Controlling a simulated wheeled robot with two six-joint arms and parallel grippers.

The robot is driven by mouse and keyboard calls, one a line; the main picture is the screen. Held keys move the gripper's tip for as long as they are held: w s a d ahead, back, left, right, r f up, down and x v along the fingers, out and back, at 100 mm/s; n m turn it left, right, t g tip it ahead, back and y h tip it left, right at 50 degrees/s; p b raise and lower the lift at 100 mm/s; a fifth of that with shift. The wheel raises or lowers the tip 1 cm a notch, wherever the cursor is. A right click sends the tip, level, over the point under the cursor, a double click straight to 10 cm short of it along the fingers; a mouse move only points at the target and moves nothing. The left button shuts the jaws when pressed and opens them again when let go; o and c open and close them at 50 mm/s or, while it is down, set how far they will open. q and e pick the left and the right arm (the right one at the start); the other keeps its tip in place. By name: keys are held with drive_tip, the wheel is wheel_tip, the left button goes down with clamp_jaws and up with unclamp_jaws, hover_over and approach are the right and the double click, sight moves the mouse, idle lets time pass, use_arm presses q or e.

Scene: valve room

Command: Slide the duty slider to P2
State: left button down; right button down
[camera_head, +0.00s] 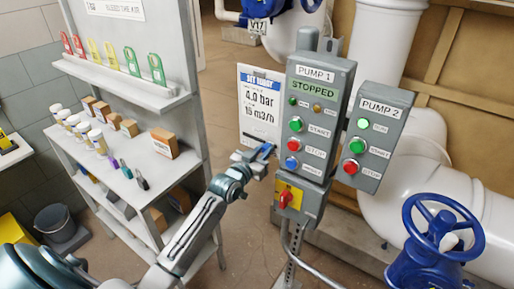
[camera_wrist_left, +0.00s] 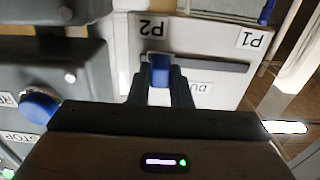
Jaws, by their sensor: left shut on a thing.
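The duty slider's blue knob (camera_wrist_left: 160,70) sits in a dark slot (camera_wrist_left: 215,64) on a white panel, seen upside down in the left wrist view. The knob is at the P2 end of the slot, by the P2 label (camera_wrist_left: 153,28). The P1 label (camera_wrist_left: 251,39) is by the other end. My left gripper (camera_wrist_left: 161,88) is shut on the knob, one finger on each side. In the head view the left gripper (camera_head: 262,153) is at the lower part of the white board (camera_head: 259,113) and hides most of the slider. My right gripper is not in view.
The grey PUMP 1 box (camera_head: 316,118) stands close to the right of the left gripper, with a red switch (camera_head: 287,199) below. The PUMP 2 box (camera_head: 372,137) is further right. A shelf unit (camera_head: 125,88) stands left, and a blue handwheel (camera_head: 443,228) lower right.

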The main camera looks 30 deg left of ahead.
use_arm(q)
drive_tip(key=shift+f, duration=0.1)
drive_tip(key=c, duration=1.5)
unclamp_jaws()
drive_tip(key=shift+d, duration=0.1)
drive_tip(key=shift+c, duration=0.2)
drive_tip(key=shift+o, duration=1.1)
drive_tip(key=shift+d, duration=0.2)
drive_tip(key=s+b, duration=0.2)
drive_tip(key=s, duration=0.8)
drive_tip(key=shift+s+a, duration=0.4)
drive_tip(key=shift+a, duration=0.05)
